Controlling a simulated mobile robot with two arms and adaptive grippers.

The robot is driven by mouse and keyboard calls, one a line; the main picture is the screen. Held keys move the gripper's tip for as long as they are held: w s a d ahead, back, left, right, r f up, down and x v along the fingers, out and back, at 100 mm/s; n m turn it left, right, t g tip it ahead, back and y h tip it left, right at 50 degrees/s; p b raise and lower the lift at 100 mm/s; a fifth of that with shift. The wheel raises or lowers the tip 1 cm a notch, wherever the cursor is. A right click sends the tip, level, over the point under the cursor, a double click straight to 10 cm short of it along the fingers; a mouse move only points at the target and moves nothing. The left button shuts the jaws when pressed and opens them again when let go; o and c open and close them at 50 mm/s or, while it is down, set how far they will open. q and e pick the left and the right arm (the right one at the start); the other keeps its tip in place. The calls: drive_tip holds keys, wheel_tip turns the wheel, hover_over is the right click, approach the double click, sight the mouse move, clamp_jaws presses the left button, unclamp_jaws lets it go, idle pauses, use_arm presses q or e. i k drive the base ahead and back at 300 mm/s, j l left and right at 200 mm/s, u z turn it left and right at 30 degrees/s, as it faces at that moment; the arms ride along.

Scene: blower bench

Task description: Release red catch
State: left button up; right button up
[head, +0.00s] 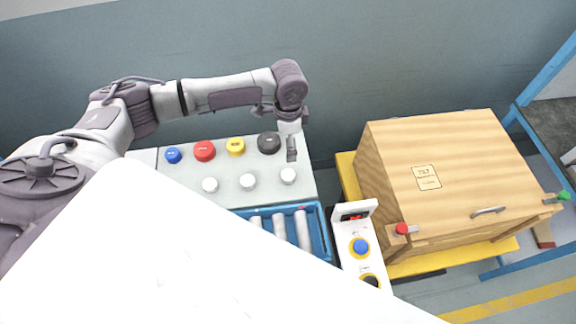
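The red catch (402,229) sits on a wooden bracket at the near left corner of the wooden crate (460,155). A short grey pin shows beside its red knob. A green catch (563,196) sits at the crate's near right corner. My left gripper (291,155) points down above the right end of the grey panel, well to the left of the red catch and apart from it. Its fingers are small and partly hidden, so I cannot tell if they are open. My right gripper is not in view.
The crate has a metal handle (488,211) and stands on a yellow platform (410,265). A white control box (359,265) with a blue button stands left of the red catch. A blue tray (319,232) holds several pale cylinders. Coloured knobs line the grey panel (225,183).

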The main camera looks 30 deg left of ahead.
sight(401, 229)
drive_tip(key=k+l, duration=0.5)
drive_tip(key=k, duration=0.2)
drive_tip(key=k+l, duration=0.5)
drive_tip(key=k, duration=0.15)
